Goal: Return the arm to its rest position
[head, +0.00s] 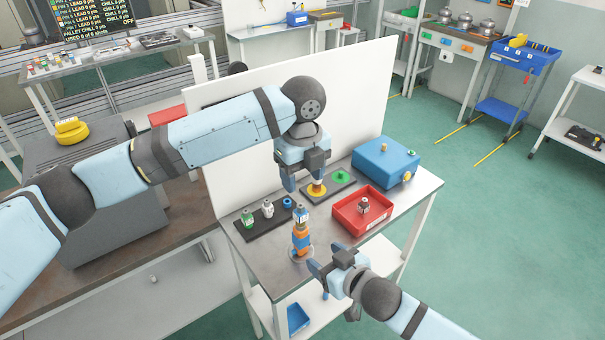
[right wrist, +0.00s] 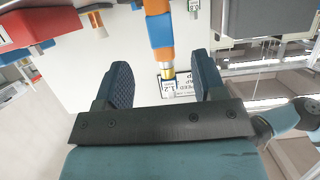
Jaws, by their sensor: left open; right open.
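My right gripper (head: 325,276) is at the table's front edge, close to an upright stack of orange, blue and white pieces (head: 301,238) on a round base. In the right wrist view my right gripper (right wrist: 160,88) is open and empty.
A red tray (head: 348,217) holding one small part is at the right of the table. A blue box (head: 385,160) stands behind it. A black rack (head: 262,224) with small parts lies at the left. A white panel (head: 240,110) rises behind. Green floor is free at the right.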

